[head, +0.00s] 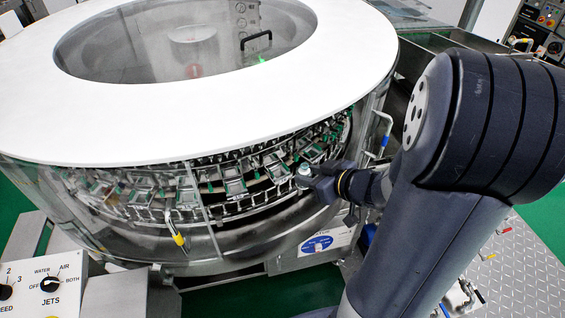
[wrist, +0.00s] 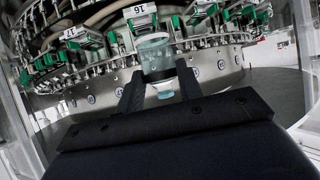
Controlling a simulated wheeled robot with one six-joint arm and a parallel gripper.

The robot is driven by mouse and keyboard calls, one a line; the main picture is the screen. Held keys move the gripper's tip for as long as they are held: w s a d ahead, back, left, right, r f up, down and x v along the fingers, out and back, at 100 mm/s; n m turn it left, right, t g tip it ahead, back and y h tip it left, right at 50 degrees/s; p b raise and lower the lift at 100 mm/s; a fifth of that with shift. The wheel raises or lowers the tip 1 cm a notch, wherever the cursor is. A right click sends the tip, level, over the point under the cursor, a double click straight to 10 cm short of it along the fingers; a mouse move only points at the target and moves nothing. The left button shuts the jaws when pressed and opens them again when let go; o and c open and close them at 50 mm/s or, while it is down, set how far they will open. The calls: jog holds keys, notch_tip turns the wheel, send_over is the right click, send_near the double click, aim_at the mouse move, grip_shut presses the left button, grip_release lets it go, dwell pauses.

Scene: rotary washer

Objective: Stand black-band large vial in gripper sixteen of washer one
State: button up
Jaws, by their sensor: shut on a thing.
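My gripper (wrist: 160,92) is shut on a clear, pale-blue vial (wrist: 154,54) in the wrist view. The vial is between the two dark fingers, with a wider part above them and a narrower pale-blue part below. Washer gripper sixteen (wrist: 141,18), with green parts and a tag reading 16, is directly above the vial in the picture. Whether they touch I cannot tell. In the head view my gripper (head: 312,180) reaches into the side of the washer (head: 200,110), and the vial (head: 304,170) shows small at its tip.
Gripper seventeen (wrist: 74,31), with green parts, is to the left, and other washer grippers are to the right. A metal drum (wrist: 220,62) is behind the vial. In the head view a yellow-tipped handle (head: 178,239) and a control panel (head: 40,285) are at the lower left.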

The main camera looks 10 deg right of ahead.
jog(key=w+a+p, duration=0.1)
jog(key=w+a, duration=0.3)
jog(key=w, duration=0.8)
notch_tip(320, 180, down, 6)
jog(key=shift+s+d+b, duration=0.1)
jog(key=shift+d+b, duration=0.05)
jog(key=shift+b, duration=0.55)
jog(key=shift+w+f, duration=0.25)
jog(key=shift+f, duration=0.25)
jog(key=shift+f, duration=0.1)
jog(key=shift+f, duration=0.15)
jog(key=o, duration=1)
jog(key=shift+c, duration=0.2)
